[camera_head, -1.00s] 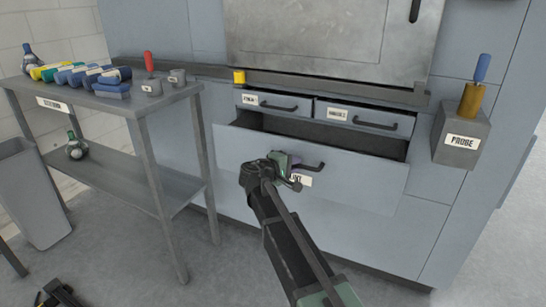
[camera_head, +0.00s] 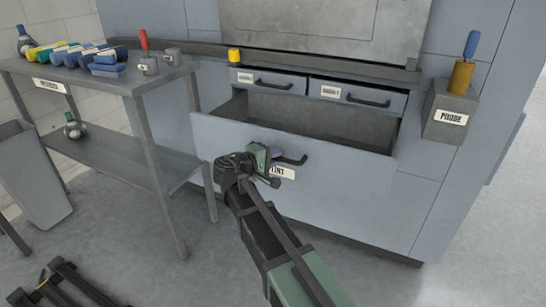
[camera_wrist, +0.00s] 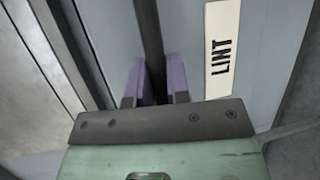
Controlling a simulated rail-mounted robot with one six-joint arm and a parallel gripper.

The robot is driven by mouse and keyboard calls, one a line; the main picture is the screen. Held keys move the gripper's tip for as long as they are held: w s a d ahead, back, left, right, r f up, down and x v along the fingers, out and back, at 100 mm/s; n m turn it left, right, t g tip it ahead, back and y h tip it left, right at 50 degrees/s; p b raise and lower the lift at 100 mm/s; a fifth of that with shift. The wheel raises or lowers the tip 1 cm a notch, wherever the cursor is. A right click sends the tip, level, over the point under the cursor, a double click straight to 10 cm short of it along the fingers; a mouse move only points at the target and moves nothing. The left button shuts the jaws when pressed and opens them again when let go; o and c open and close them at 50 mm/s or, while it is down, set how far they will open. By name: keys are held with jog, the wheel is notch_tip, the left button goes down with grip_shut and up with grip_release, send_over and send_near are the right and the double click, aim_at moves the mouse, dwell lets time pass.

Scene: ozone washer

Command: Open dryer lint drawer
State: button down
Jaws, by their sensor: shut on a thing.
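The wide grey lint drawer (camera_head: 345,175) is pulled out from the machine's front, and its inside shows behind the front panel. Its label reads LINT in the wrist view (camera_wrist: 221,48). My gripper (camera_head: 272,160) is at the drawer's dark bar handle (camera_head: 293,160). In the wrist view my purple fingers (camera_wrist: 156,84) sit on both sides of the handle (camera_wrist: 151,40) and are shut on it. The gripper covers the left part of the handle in the head view.
Two small shut drawers (camera_head: 271,82) (camera_head: 356,97) sit above the lint drawer. A PROBE holder (camera_head: 449,118) is at the right. A metal table (camera_head: 110,85) with bottles, blue blocks and a red-handled tool stands at the left. A grey bin (camera_head: 35,180) stands beside it.

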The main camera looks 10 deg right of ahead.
jog(key=c, duration=1.1)
grip_release()
jog(key=shift+a, duration=0.1)
jog(key=p+v, duration=0.2)
jog(key=v, duration=0.8)
jog(key=shift+s+a, duration=0.2)
jog(key=shift+a, duration=0.05)
